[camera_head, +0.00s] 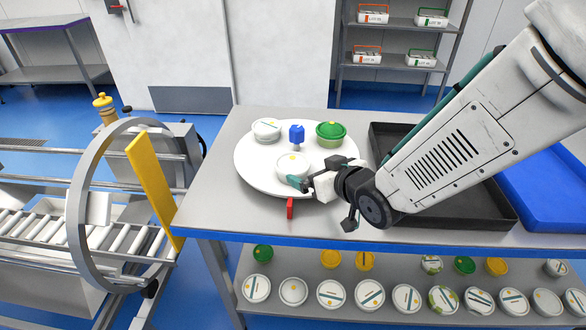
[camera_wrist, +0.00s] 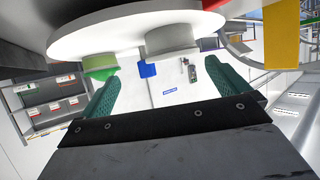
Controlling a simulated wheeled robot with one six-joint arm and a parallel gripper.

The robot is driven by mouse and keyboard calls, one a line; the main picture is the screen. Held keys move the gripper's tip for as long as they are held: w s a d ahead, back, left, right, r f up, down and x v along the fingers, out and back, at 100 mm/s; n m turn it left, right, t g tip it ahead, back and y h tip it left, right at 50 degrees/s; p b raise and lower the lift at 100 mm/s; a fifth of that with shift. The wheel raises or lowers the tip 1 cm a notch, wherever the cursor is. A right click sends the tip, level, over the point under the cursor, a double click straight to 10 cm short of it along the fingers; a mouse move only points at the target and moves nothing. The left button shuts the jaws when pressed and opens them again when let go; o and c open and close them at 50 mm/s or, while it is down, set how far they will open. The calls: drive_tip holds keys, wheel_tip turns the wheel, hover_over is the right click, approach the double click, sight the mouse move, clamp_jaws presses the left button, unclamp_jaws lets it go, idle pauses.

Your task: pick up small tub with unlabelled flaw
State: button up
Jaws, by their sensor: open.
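A low white tub (camera_head: 293,164) with a yellow dot on its plain-looking lid stands near the front of a round white turntable (camera_head: 253,172). My gripper (camera_head: 303,184) is open just in front of this tub; I cannot tell if a finger touches it. In the wrist view, turned upside down, the green finger pads stand apart around empty space (camera_wrist: 160,74), and a white tub (camera_wrist: 172,40) shows between and beyond them. Another white tub (camera_head: 266,129), with markings on its lid, is at the back left. A green tub (camera_head: 330,134) is at the back right.
A blue post (camera_head: 297,133) rises at the turntable's centre. A red marker (camera_head: 290,208) stands by its front rim. A black tray (camera_head: 490,205) and a blue tray (camera_head: 553,190) lie right. Several tubs line the lower shelf (camera_head: 310,268). A conveyor with a ring (camera_head: 75,200) stands left.

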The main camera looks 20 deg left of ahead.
sight(295, 165)
drive_tip(key=shift+s+a+f+y, duration=0.15)
drive_tip(key=shift+a, duration=0.2)
drive_tip(key=shift+s+a+f+y, duration=0.15)
drive_tip(key=shift+a, duration=0.2)
drive_tip(key=shift+w+a+f, duration=0.1)
drive_tip(key=shift+a, duration=0.3)
drive_tip(key=x, duration=0.7)
drive_tip(key=shift+w+a, duration=0.1)
drive_tip(key=shift+w, duration=0.05)
drive_tip(key=shift+r, duration=0.25)
drive_tip(key=shift+c, duration=0.3)
drive_tip(key=c, duration=1)
